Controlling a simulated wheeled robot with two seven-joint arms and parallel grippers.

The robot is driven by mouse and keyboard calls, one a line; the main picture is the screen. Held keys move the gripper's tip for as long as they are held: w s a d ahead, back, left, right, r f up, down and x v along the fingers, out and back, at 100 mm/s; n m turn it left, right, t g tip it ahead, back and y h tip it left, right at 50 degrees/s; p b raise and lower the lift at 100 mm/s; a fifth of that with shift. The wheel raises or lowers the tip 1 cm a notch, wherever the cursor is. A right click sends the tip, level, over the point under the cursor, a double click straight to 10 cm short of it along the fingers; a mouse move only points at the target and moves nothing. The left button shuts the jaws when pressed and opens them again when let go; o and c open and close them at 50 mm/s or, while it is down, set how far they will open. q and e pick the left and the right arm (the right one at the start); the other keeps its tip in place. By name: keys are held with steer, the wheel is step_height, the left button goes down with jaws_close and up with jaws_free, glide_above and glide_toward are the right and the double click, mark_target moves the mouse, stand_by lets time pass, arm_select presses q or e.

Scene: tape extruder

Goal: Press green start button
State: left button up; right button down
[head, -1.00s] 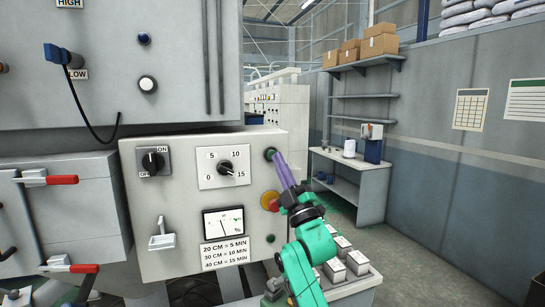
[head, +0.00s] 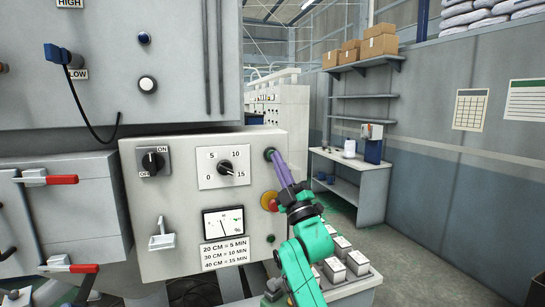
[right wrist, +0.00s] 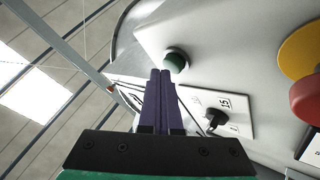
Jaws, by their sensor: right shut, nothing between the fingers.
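The green start button (head: 269,154) is at the upper right of the machine's light control panel (head: 185,255). In the right wrist view the green button (right wrist: 175,61) stands just beyond the fingertips, in a pale ring. My right gripper (head: 276,156) is shut and empty, its purple fingers pointing up and left at the button. In the right wrist view the shut fingers (right wrist: 160,75) end just below and left of the button. I cannot tell whether they touch it. My left gripper is not in view.
A red stop button on a yellow base (head: 268,201) sits below, close to my right fingers. A dial (head: 226,168), an on/off switch (head: 153,161) and a meter (head: 223,222) share the panel. A tray of white blocks (head: 350,288) lies at lower right.

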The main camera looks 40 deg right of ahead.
steer(key=shift+w+d, duration=0.15)
steer(key=shift+w, duration=0.3)
stand_by(0.4)
steer(key=shift+s, duration=0.15)
steer(key=shift+s+a, duration=0.3)
steer(key=shift+s, duration=0.4)
steer(key=shift+s+a+b, duration=0.25)
steer(key=shift+s+a, duration=0.05)
steer(key=shift+s, duration=0.5)
steer(key=shift+s+a+b, duration=0.2)
steer(key=shift+s+a, duration=0.05)
steer(key=shift+s, duration=0.55)
steer(key=shift+s+a+b, duration=0.25)
steer(key=shift+s+a, duration=0.05)
steer(key=shift+s, duration=0.5)
steer(key=shift+f, duration=0.1)
